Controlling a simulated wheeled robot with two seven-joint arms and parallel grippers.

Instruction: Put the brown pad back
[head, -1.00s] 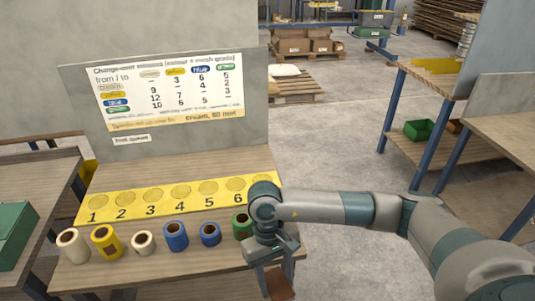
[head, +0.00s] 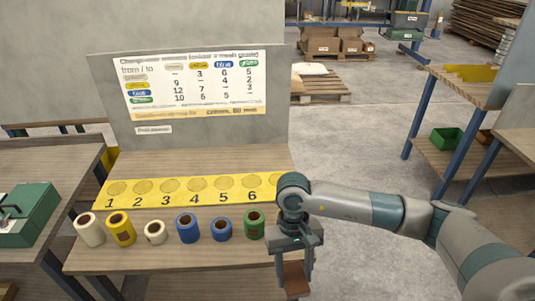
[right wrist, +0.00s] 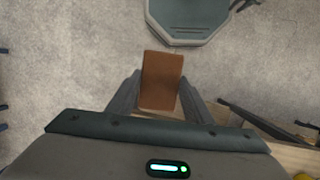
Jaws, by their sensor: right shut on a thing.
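The brown pad (head: 295,279) is a flat brown block. My right gripper (head: 294,272) is shut on it and holds it at the right front edge of the bench, with the pad hanging below the fingers. In the right wrist view the brown pad (right wrist: 161,80) sits between the two fingers of my right gripper (right wrist: 158,98), over the grey floor and just off the bench edge. My left gripper is not in view.
Several tape rolls stand in a row on the bench (head: 180,262), with a green roll (head: 254,224) closest to my right gripper. Behind them lies a yellow numbered strip (head: 190,190). A green box (head: 30,215) is on the left table. Floor is open to the right.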

